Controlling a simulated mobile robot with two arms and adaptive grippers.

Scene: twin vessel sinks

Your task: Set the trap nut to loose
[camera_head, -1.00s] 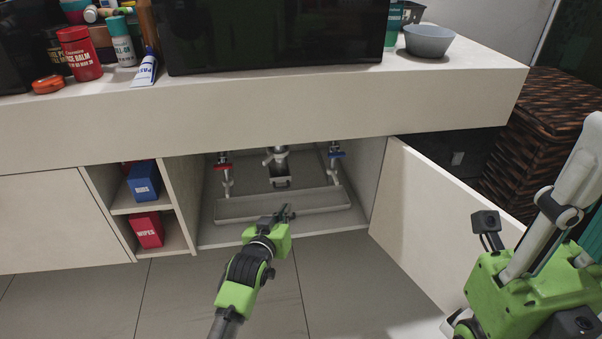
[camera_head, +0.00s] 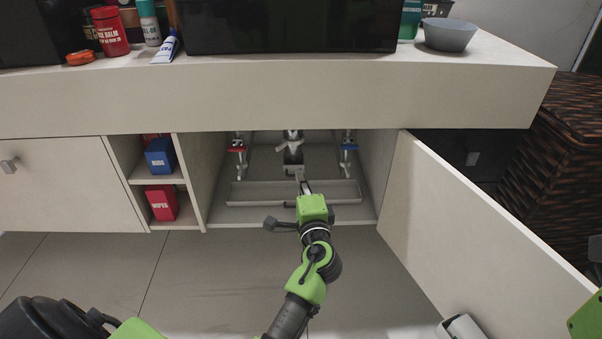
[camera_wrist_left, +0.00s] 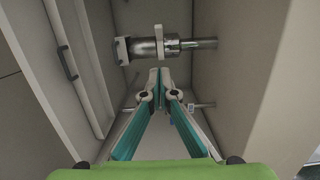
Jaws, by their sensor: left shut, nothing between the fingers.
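The drain trap (camera_head: 293,156) hangs at the back of the open cabinet under the counter. Its light winged collar, which looks like the trap nut (camera_head: 289,146), sits on the pipe. In the left wrist view the metal trap pipe (camera_wrist_left: 145,48) runs across the top, with the pale winged nut (camera_wrist_left: 171,46) on it. My left gripper (camera_head: 299,174) reaches into the cabinet in front of the trap. It also shows in the left wrist view (camera_wrist_left: 161,72), fingers shut and empty, tips just short of the nut, apparently not touching. My right gripper is out of view.
A red-handled valve (camera_head: 237,149) and a blue-handled valve (camera_head: 348,147) flank the trap. A low grey tray (camera_head: 250,192) lies on the cabinet floor. The open door (camera_head: 455,215) stands on the right. Shelves with a blue box (camera_head: 160,156) and a red box (camera_head: 162,203) are on the left.

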